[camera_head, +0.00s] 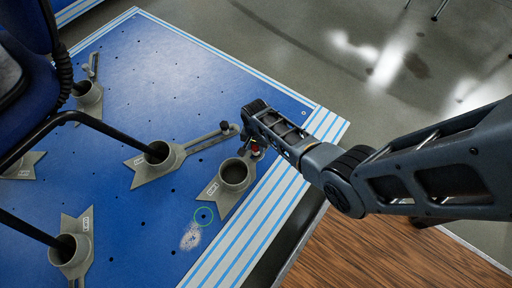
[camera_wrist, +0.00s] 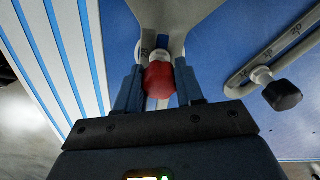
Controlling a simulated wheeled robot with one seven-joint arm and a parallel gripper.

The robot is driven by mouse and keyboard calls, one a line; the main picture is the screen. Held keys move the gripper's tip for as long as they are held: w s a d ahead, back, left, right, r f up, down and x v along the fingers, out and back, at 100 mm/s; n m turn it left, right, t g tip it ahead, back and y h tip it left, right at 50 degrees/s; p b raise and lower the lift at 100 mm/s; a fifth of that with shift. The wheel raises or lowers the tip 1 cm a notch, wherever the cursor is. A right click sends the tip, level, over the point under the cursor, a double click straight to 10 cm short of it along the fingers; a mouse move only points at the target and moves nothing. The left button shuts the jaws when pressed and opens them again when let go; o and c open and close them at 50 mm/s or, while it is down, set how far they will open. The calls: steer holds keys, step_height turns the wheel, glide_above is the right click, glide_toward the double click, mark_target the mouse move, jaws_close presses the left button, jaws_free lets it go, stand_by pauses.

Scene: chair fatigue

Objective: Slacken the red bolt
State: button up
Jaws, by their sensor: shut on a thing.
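The red bolt (camera_wrist: 159,80) sits on the slotted arm of a grey clamp in the wrist view, between the fingers of my gripper (camera_wrist: 159,88). The gripper is shut on the bolt from both sides. Part of the bolt is hidden by the gripper.
A second grey clamp (camera_head: 158,155) holds a black chair leg; its slotted arm with a black knob (camera_wrist: 283,95) lies close to my gripper. More clamps and the chair stand at left. The blue plate (camera_head: 200,80) is largely clear at the back.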

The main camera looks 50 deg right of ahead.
steer(key=shift+n, duration=1.1)
steer(key=n, duration=0.3)
steer(key=shift+p, duration=0.35)
steer(key=shift+n, duration=0.5)
steer(key=n, duration=0.4)
steer(key=o, duration=1.1)
steer(key=shift+c, duration=0.2)
